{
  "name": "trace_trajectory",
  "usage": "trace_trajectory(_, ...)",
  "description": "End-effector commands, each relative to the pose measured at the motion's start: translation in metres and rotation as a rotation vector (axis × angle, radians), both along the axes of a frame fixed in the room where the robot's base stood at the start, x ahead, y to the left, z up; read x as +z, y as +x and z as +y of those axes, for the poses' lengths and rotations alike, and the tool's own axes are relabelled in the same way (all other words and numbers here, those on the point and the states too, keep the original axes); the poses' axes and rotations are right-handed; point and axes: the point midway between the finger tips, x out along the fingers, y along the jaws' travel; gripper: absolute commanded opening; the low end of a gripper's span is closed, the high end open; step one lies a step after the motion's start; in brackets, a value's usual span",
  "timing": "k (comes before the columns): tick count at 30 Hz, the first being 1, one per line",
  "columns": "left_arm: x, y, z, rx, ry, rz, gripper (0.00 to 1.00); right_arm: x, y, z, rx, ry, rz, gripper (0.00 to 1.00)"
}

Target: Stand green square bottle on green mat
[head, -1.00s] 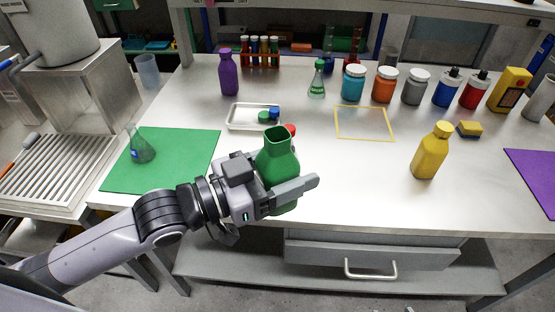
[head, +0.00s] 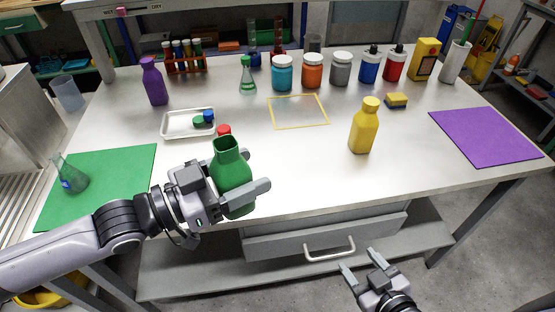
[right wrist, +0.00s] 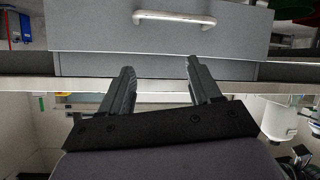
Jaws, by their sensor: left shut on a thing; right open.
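The green square bottle (head: 231,172) is uncapped and upright in the head view, near the table's front edge. My left gripper (head: 246,192) is shut around its body and partly hides it. I cannot tell whether its base touches the table. The green mat (head: 120,168) lies at the table's left end, left of the bottle. My right gripper (head: 361,272) is open and empty, low in front of the table. Its two fingers also show in the right wrist view (right wrist: 160,82), below the drawer handle.
A white tray (head: 166,133) with caps and a red cap (head: 224,131) lie behind the bottle. A yellow bottle (head: 363,128) stands to the right. A purple bottle (head: 153,82) and several jars stand farther back. A purple mat (head: 482,135) lies at right.

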Motion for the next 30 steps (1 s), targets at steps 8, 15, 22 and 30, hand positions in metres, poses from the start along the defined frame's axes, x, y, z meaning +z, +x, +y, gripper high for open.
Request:
trace_trajectory(8, 0.0, 0.0, 0.0, 0.0, 0.0, -0.001, 0.36, 0.136, 0.073, 0.025, 0.255, -0.475, -0.596, 0.63)
trace_trajectory(15, 0.001, 0.0, 0.0, 0.0, 0.0, -0.001, 0.36, 0.236, 0.08, 0.07, 0.442, -0.934, -1.098, 0.63)
trace_trajectory(22, 0.001, 0.0, 0.0, 0.0, 0.0, -0.001, 0.36, 0.293, 0.058, 0.115, 0.592, -1.415, -1.538, 0.63)
trace_trajectory(30, 0.0, 0.0, 0.0, 0.0, 0.0, -0.001, 0.36, 0.307, 0.037, 0.145, 0.734, -1.979, -1.916, 0.63)
